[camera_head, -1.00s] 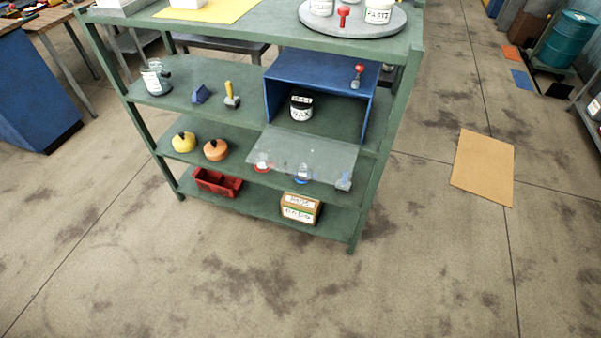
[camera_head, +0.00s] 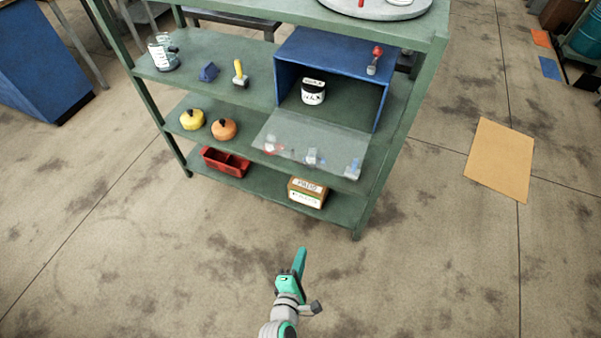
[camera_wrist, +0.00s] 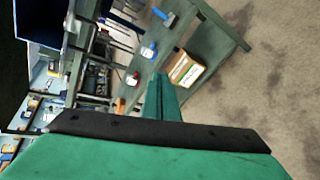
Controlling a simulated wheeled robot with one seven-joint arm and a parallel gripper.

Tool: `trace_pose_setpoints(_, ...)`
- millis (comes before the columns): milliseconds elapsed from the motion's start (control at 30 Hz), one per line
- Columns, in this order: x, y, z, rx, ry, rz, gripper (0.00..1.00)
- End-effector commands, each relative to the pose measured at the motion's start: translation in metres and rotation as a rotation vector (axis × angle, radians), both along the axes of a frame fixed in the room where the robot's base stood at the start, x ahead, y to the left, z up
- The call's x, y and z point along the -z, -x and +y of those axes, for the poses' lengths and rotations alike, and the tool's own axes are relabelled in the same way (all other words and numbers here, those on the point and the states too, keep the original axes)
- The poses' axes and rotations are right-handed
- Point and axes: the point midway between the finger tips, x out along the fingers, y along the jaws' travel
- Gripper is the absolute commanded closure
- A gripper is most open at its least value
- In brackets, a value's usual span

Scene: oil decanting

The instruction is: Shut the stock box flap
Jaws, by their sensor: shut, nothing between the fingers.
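The stock box (camera_head: 325,52) is a blue open-fronted box on the upper shelf of the green rack. Its clear flap (camera_head: 312,146) hangs open, sticking out forward from the bottom edge of the box over the shelf front. A white jar with a black lid (camera_head: 313,92) stands inside, and a red-topped item (camera_head: 374,60) shows at the box's upper right. My gripper (camera_head: 300,255) is shut and empty, in front of the rack and below the flap in the picture. In the wrist view my gripper's fingers (camera_wrist: 162,98) point toward the rack's shelves.
The green rack (camera_head: 150,105) also bears a beaker (camera_head: 163,52), a yellow-handled tool (camera_head: 240,74), yellow (camera_head: 192,119) and orange (camera_head: 223,129) round items, a red bin (camera_head: 226,162) and a cardboard box (camera_head: 307,192). Small items show through or below the flap. The floor in front is clear.

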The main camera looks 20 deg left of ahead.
Motion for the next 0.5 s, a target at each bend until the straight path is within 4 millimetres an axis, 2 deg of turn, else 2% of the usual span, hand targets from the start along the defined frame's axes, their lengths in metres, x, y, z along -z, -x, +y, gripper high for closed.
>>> trace_pose_setpoints(33, -0.001, -0.021, 0.013, -0.044, 0.123, -0.029, 1.00)
trace_pose_setpoints(100, -0.003, -0.045, 0.026, -0.093, 0.311, -0.063, 1.00)
trace_pose_setpoints(300, -0.025, -0.106, 0.063, -0.180, 0.799, -0.159, 1.00)
trace_pose_setpoints(500, -0.051, -0.140, 0.088, -0.199, 1.101, -0.215, 1.00)
